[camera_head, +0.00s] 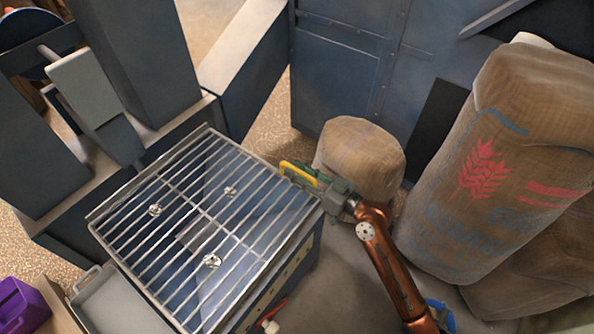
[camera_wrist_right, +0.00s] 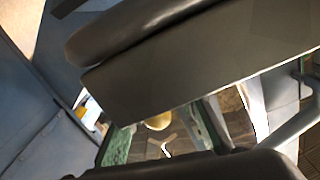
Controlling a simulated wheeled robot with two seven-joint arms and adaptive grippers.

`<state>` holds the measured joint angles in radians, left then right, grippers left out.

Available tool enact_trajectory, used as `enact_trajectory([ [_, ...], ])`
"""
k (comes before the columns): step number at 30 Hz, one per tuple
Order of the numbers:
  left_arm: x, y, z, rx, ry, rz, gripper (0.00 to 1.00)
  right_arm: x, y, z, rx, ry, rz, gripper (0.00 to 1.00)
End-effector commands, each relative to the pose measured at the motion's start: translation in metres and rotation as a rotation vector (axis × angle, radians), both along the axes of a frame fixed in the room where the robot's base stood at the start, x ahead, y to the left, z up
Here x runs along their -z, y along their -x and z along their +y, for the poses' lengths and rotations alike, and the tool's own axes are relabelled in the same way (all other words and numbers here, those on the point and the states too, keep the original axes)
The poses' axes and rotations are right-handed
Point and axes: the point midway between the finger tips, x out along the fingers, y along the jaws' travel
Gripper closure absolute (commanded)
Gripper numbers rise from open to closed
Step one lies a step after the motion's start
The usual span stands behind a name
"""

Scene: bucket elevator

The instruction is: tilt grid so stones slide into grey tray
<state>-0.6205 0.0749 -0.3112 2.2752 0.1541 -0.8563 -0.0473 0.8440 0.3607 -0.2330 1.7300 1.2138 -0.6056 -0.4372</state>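The metal grid (camera_head: 205,215) lies over the open top of a blue hopper. Several of its bars run across it, and three small pale stones, the first (camera_head: 155,209), the second (camera_head: 230,191) and the third (camera_head: 211,260), show at it. The grey tray (camera_head: 115,305) is below the grid's lower left edge, partly cut off by the frame, and its visible floor looks empty. My right gripper (camera_head: 300,175) is at the grid's right corner, beside a yellow bar; I cannot tell whether it grips. In the right wrist view dark parts hide most of the scene. My left gripper is not in view.
A small sack (camera_head: 360,155) stands just behind my right gripper, and a large printed sack (camera_head: 490,170) stands to the right. Blue machine housings (camera_head: 150,60) rise behind the grid. A purple bin (camera_head: 22,305) is at the lower left. A red handle (camera_head: 270,318) is at the front.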

Motion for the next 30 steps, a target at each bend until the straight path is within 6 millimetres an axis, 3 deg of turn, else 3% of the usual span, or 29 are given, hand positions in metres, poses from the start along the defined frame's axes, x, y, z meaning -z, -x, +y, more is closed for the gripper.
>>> enact_trajectory([
  [10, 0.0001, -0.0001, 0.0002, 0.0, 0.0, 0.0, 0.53, 0.0002, 0.0, -0.0003, 0.0, 0.0, 0.0, 1.0],
  [30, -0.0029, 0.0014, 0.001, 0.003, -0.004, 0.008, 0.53, -0.0069, 0.0004, -0.0002, 0.001, 0.006, -0.01, 1.0],
])
